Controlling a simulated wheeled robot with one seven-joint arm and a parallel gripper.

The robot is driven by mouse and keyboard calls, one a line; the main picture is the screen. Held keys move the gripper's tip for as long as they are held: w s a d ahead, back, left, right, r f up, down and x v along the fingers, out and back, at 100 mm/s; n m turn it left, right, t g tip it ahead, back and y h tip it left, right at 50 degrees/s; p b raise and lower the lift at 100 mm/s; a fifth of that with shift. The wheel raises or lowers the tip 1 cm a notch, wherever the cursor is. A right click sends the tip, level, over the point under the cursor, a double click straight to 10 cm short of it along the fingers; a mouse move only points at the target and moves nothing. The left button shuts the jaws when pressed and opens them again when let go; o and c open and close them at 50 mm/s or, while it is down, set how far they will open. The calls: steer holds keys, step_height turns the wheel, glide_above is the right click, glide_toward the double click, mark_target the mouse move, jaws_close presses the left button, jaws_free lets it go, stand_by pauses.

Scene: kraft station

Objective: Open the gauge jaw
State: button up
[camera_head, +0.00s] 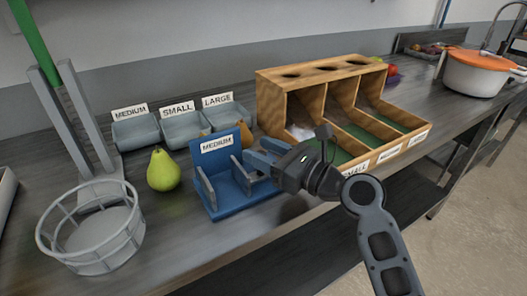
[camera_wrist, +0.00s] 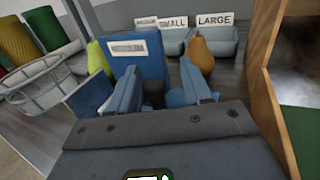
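The gauge (camera_head: 229,200) is a blue stand with a back plate labelled MEDIUM and two grey upright jaw plates. Its left jaw plate (camera_head: 207,188) and right jaw plate (camera_head: 240,176) stand apart with a gap between them. The blue back plate (camera_wrist: 138,75) also shows in the wrist view. My gripper (camera_head: 257,163) is at the gauge's right side, pointing at it. In the wrist view its fingers (camera_wrist: 158,92) are spread, with dark round parts between them. Whether the fingers touch these parts cannot be told.
A green pear (camera_head: 163,170) stands left of the gauge; an orange-brown pear (camera_wrist: 201,54) stands behind it. Grey bins (camera_head: 185,128) labelled MEDIUM, SMALL and LARGE are at the back. A wooden sorter (camera_head: 320,75) stands close on the right.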

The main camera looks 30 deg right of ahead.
steer(key=shift+f, duration=0.1)
steer(key=shift+b+v, duration=0.3)
steer(key=shift+v, duration=3.6)
